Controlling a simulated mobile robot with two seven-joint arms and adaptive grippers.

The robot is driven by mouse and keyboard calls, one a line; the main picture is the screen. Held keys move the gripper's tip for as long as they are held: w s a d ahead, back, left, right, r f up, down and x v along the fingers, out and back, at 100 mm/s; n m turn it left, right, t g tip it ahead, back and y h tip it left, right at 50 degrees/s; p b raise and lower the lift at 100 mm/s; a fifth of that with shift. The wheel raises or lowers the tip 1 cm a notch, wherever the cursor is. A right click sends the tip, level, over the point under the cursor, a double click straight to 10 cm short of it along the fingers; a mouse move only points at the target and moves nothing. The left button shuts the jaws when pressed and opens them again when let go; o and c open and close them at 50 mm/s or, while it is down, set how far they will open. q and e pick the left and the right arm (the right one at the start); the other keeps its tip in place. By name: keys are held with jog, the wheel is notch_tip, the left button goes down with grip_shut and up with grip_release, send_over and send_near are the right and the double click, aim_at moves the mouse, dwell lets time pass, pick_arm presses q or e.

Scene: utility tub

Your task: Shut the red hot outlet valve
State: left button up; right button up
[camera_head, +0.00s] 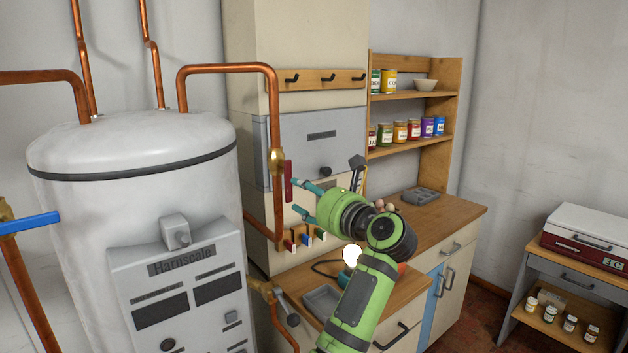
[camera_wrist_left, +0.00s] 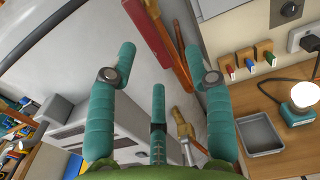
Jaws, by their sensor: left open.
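The red valve handle (camera_head: 288,181) hangs upright beside the brass valve body (camera_head: 277,160) on the copper outlet pipe, to the right of the white boiler (camera_head: 130,160). It lies roughly in line with the pipe's vertical run. My left gripper (camera_head: 303,197) is open and empty, its teal fingers pointing left just short of the handle. In the left wrist view the red handle (camera_wrist_left: 147,30) shows slanted between the spread fingertips of my left gripper (camera_wrist_left: 160,52), beyond them. I cannot tell whether any finger touches it. My right gripper is not in view.
A blue valve handle (camera_head: 30,222) sits on the pipe at the far left. Another brass fitting (camera_head: 265,289) juts out low beside the boiler. A grey tray (camera_head: 322,302) lies on the wooden counter (camera_head: 385,300).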

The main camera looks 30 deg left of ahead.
aim_at(288, 187)
pick_arm(q)
jog(key=a+p, duration=0.1)
jog(key=a, duration=0.2)
jog(key=w+a+p, duration=0.1)
jog(key=a, duration=0.1)
jog(key=shift+a+r+p, duration=0.2)
jog(key=shift+r+p, duration=0.1)
jog(key=shift+w+a+f, duration=0.2)
jog(key=shift+w+a, duration=0.15)
jog(key=shift+a, duration=0.1)
grip_shut()
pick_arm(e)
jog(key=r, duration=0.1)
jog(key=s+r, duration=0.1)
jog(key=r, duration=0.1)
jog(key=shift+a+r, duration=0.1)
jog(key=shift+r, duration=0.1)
